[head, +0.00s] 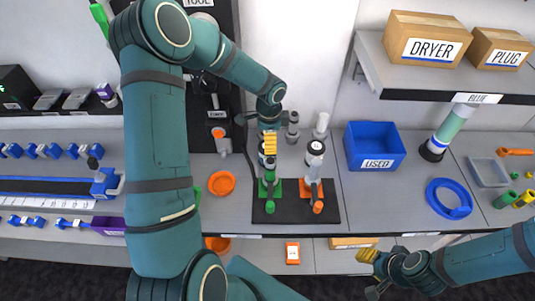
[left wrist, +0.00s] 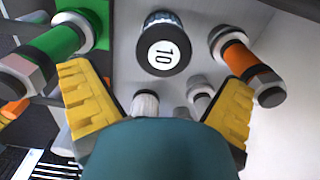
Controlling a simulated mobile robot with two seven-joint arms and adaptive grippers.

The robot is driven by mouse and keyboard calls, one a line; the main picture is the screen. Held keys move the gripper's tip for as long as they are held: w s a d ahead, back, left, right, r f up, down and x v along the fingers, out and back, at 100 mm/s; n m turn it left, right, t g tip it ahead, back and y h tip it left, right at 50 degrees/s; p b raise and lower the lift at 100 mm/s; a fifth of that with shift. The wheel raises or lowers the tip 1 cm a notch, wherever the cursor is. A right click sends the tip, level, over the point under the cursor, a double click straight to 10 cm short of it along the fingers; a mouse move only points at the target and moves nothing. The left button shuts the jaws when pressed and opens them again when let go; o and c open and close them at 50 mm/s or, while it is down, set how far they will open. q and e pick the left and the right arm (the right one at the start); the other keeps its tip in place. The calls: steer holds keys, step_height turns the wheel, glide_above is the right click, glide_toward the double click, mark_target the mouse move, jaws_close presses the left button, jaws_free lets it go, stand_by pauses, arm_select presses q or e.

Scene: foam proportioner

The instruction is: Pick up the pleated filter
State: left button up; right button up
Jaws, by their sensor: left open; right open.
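My left gripper (head: 268,143) is open above the back of the green-marked unit (head: 270,187) on the black mat. In the left wrist view its yellow fingers (left wrist: 160,100) stand apart, with a black-topped canister marked 10 (left wrist: 163,45) showing beyond and between them. A white ribbed cylinder (left wrist: 146,105) shows lower down there, partly hidden by the gripper body. I cannot tell for certain which piece is the pleated filter. A white cylinder (head: 320,126) stands behind the orange-marked unit (head: 315,172). My right gripper (head: 367,256) is open and empty at the lower right, in front of the bench.
A blue bin marked USED (head: 374,147) stands right of the mat. A grey cylinder (head: 292,128) stands close to my left gripper. An orange bowl (head: 221,183) is left of the mat. A blue ring (head: 449,199) lies at the right. My left arm covers much of the left bench.

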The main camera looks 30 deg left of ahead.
arm_select(q)
steer(key=shift+a+f, duration=0.2)
steer(key=shift+f, duration=1.25)
steer(key=shift+a+f, duration=0.15)
steer(key=shift+f, duration=1.3)
steer(key=c, duration=1.3)
